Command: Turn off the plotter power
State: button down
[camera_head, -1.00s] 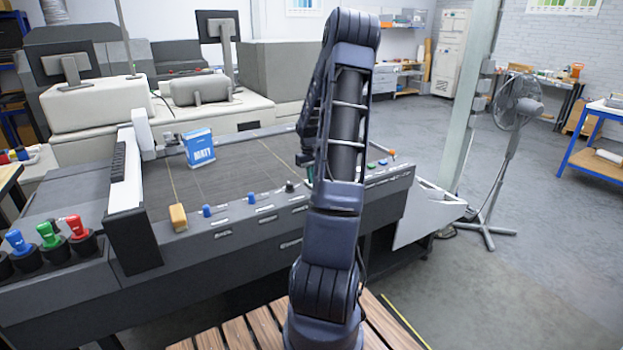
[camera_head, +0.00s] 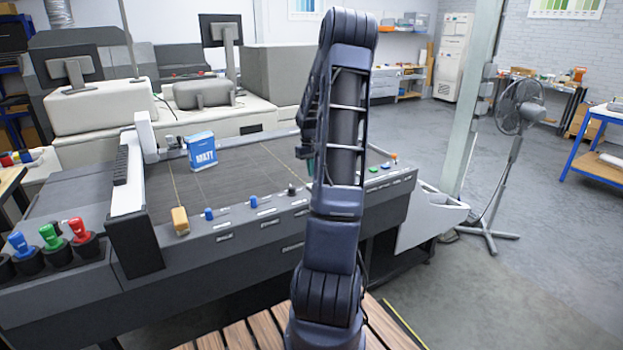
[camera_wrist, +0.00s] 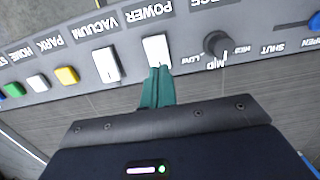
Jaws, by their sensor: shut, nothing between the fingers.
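The plotter (camera_head: 255,235) is a wide dark grey flatbed with a row of controls along its front edge. In the wrist view the panel appears upside down. The white rocker switch labelled POWER (camera_wrist: 157,49) sits between a white VACUUM switch (camera_wrist: 107,65) and a black knob (camera_wrist: 216,43). My gripper (camera_wrist: 158,72) has its teal fingers together and empty, with the tips at the near edge of the POWER switch. I cannot tell whether they touch it. In the head view my arm hides the POWER switch, and only a bit of my gripper (camera_head: 309,164) shows.
A yellow PARK button (camera_wrist: 67,76) lies beyond VACUUM. On the bed stand a blue box (camera_head: 202,151) and a white gantry (camera_head: 127,180). Red, green and blue-topped handles (camera_head: 50,238) stand at left. A fan (camera_head: 520,108) and clear floor are at right.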

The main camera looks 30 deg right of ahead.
notch_tip(320, 180, up, 10)
jog(key=w, duration=0.1)
jog(key=shift+w+f, duration=0.15)
jog(key=shift+w, duration=0.1)
jog(key=shift+s+d+g, duration=0.25)
jog(key=shift+s+g, duration=0.05)
jog(key=shift+s, duration=0.4)
jog(key=f, duration=0.4)
jog(key=s+f, duration=0.1)
jog(key=f, duration=0.4)
jog(key=s+f, duration=0.1)
jog(key=f, duration=0.3)
jog(key=shift+f, duration=0.35)
jog(key=shift+s+f, duration=0.1)
